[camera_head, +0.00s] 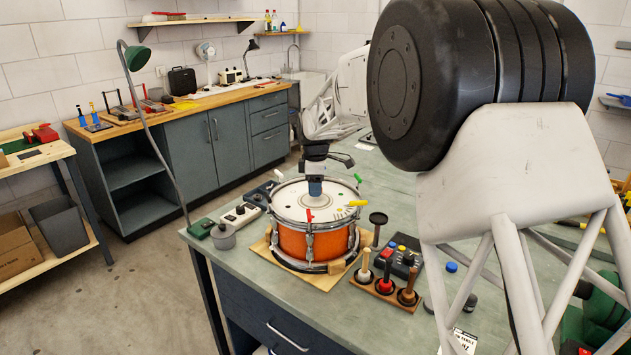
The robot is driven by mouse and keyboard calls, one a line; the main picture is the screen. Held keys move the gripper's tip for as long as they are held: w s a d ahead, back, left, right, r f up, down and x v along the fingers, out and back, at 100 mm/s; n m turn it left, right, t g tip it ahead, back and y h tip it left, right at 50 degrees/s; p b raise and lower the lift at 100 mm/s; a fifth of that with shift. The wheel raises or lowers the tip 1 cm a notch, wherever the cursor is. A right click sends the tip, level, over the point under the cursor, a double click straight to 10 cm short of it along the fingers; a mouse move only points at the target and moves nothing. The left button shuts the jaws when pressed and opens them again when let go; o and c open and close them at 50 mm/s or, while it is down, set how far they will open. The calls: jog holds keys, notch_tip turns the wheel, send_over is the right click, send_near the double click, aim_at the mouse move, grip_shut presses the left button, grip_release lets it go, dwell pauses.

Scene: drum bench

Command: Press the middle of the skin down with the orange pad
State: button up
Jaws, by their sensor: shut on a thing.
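The drum (306,241) has an orange shell and a pale skin (290,201) on top, with small coloured marks and clips around its rim. My gripper (315,181) points down over the middle of the skin. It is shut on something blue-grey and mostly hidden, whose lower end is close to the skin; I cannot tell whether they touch. I cannot make out an orange pad at its lower end.
The drum stands on a wooden board (262,250) on the green bench (230,265). My arm covers much of the right side.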

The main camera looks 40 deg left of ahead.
jog(key=shift+f, duration=0.75)
jog(key=shift+f, duration=0.85)
dwell(1.4)
jog(key=shift+r, duration=3.15)
jog(key=shift+w, duration=0.1)
